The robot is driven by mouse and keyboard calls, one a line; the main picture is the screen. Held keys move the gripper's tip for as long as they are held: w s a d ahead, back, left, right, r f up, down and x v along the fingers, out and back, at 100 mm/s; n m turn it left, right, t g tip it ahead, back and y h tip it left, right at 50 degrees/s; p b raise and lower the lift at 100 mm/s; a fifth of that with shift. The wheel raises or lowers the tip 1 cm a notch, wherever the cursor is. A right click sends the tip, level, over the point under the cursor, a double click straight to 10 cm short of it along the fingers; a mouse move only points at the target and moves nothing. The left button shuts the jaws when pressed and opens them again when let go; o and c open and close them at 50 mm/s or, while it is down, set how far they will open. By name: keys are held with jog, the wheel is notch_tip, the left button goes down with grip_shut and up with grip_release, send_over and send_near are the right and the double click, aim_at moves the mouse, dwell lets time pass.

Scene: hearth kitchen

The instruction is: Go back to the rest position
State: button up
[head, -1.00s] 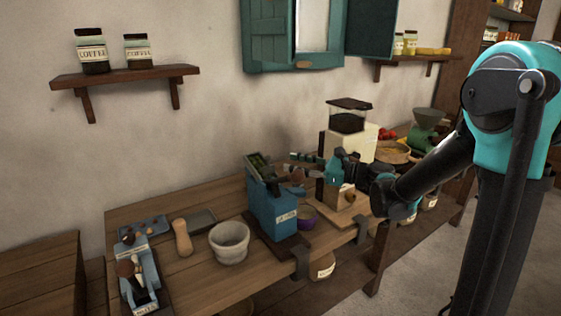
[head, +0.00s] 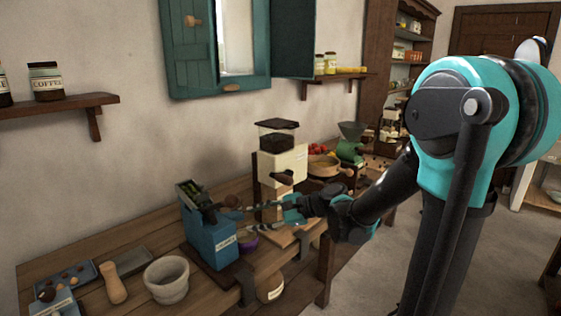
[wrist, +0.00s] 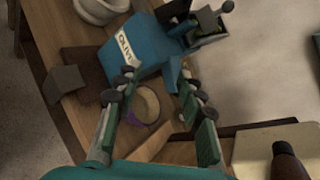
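My gripper (head: 262,207) is in front of the cream grinder (head: 284,165), at the end of my teal and black arm. In the wrist view its two fingers are spread apart with nothing held between them (wrist: 155,98). Beyond and below the fingers, a small purple-rimmed bowl (wrist: 146,103) with tan contents stands on the bench. The blue olive press (head: 212,240) stands left of my gripper, and it fills the upper middle of the wrist view (wrist: 135,58). In the head view the purple bowl (head: 248,238) is partly hidden behind the press.
The wooden bench (head: 135,247) runs along the wall. A stone mortar (head: 167,280), a wooden pestle (head: 114,284) and a blue tray (head: 70,278) are at its left. A green funnel-topped mill (head: 351,143) is at the back right. Open floor (head: 375,270) lies in front of the bench.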

jog(key=s+d+f+n+h, duration=0.4)
jog(key=d+f, duration=0.1)
jog(key=d, duration=0.4)
jog(key=s+d+f+n+t+h, duration=0.1)
jog(key=s+d+f+n+h, duration=0.3)
jog(key=d, duration=0.6)
jog(key=s+d+f+n+h, duration=0.4)
jog(key=d+f, duration=0.3)
jog(key=d, duration=0.2)
jog(key=shift+s+d+f+h, duration=0.2)
jog(key=shift+s+h, duration=0.2)
jog(key=shift+h, duration=0.3)
